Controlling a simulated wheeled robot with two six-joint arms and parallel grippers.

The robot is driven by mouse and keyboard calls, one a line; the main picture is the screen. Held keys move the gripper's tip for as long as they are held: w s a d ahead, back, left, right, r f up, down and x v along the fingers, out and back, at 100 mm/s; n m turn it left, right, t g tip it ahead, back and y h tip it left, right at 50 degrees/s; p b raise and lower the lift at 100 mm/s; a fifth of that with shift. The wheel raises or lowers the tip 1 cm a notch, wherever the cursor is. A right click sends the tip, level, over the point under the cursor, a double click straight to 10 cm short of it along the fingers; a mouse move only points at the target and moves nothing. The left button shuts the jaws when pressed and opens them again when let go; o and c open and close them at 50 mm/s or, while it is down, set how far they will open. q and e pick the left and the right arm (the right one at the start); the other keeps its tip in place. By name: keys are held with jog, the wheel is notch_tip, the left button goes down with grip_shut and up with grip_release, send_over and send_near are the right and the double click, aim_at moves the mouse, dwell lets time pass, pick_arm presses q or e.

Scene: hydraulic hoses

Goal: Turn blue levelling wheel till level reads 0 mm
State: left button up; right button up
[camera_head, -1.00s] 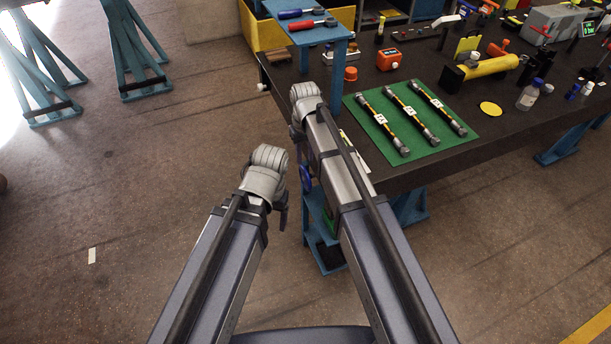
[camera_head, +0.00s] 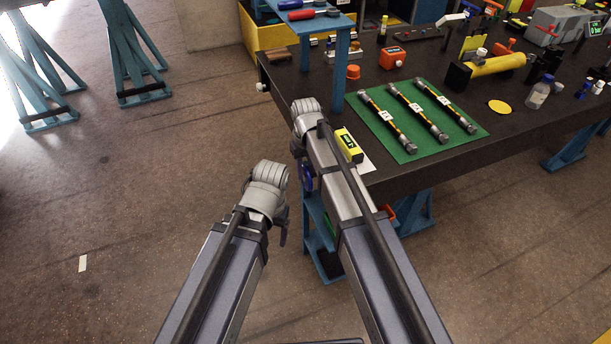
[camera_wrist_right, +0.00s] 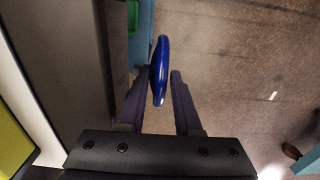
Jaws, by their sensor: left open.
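The blue levelling wheel (camera_head: 307,178) is at the near left corner of the bench, partly hidden by my right arm. In the right wrist view the wheel (camera_wrist_right: 160,72) is seen edge-on between the fingertips of my right gripper (camera_wrist_right: 162,78). The left finger is close against it and a gap shows on the right; I cannot tell if they touch. The yellow level (camera_head: 349,146) lies on the bench corner; its display is too small to read. My left gripper (camera_head: 283,232) is open, mostly hidden, hanging over the floor left of the bench.
The dark bench (camera_head: 440,172) carries a green mat (camera_head: 400,148) with three hoses. A small blue stand (camera_head: 338,70) rises at its left edge. Blue trestles (camera_head: 130,60) stand at the far left. The floor (camera_head: 140,210) on the left is clear.

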jog(key=shift+c, duration=0.3)
grip_shut()
jog(key=shift+w+a+f+g, duration=0.1)
jog(key=shift+w+a+g, duration=0.05)
jog(key=shift+w+g, duration=0.5)
jog(key=shift+f+g+h+b, duration=0.1)
jog(key=shift+g+h+b, duration=0.3)
jog(key=shift+g, duration=0.05)
jog(key=shift+g+b, duration=0.4)
jog(key=shift+g, duration=0.3)
jog(key=shift+s, duration=0.1)
